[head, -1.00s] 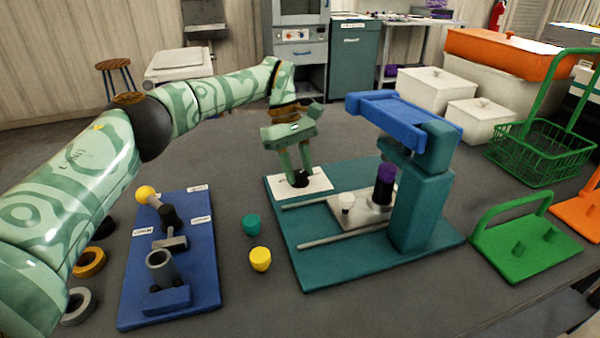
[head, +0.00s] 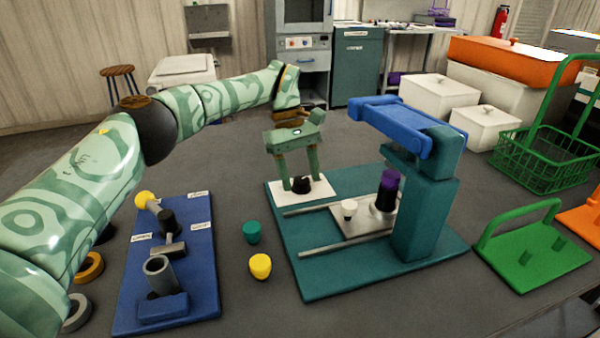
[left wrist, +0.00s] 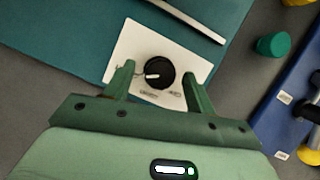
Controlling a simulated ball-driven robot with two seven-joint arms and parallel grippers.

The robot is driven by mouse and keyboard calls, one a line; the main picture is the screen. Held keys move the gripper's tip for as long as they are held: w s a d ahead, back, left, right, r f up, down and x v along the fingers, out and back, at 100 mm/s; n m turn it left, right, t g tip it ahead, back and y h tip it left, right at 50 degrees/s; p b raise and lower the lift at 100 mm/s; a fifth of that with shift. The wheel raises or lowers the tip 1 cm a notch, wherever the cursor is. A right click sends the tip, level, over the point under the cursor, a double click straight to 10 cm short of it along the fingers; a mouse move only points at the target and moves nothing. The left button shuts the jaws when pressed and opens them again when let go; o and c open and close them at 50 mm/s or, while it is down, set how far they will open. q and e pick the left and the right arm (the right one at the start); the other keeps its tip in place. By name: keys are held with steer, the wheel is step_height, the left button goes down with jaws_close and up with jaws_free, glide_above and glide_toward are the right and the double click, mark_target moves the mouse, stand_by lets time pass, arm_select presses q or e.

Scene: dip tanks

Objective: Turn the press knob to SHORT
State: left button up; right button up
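The press knob (head: 301,186) is a round black dial on a white plate (head: 318,187) at the back left corner of the teal press base. In the left wrist view, the knob (left wrist: 159,73) has a white pointer mark aimed left, slightly downward. Small labels are printed on the plate below it, too blurred to read. My left gripper (head: 300,180) points down over the plate, its fingers apart on either side of the knob. In the left wrist view, gaps show between the knob and both fingers. My right gripper is not in view.
The press (head: 420,215) stands right of the knob, with a blue top arm (head: 395,118), two rails and a sliding plate. A blue board (head: 197,262) with a yellow-tipped lever lies left. Teal (head: 252,232) and yellow (head: 260,267) cups stand between. A green basket (head: 545,160) is right.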

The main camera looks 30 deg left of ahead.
arm_select(q)
steer(key=shift+r, duration=0.25)
steer(key=v, duration=0.5)
steer(key=shift+w+a+r, duration=0.15)
steer(key=shift+a+r, duration=0.05)
steer(key=shift+v, duration=0.75)
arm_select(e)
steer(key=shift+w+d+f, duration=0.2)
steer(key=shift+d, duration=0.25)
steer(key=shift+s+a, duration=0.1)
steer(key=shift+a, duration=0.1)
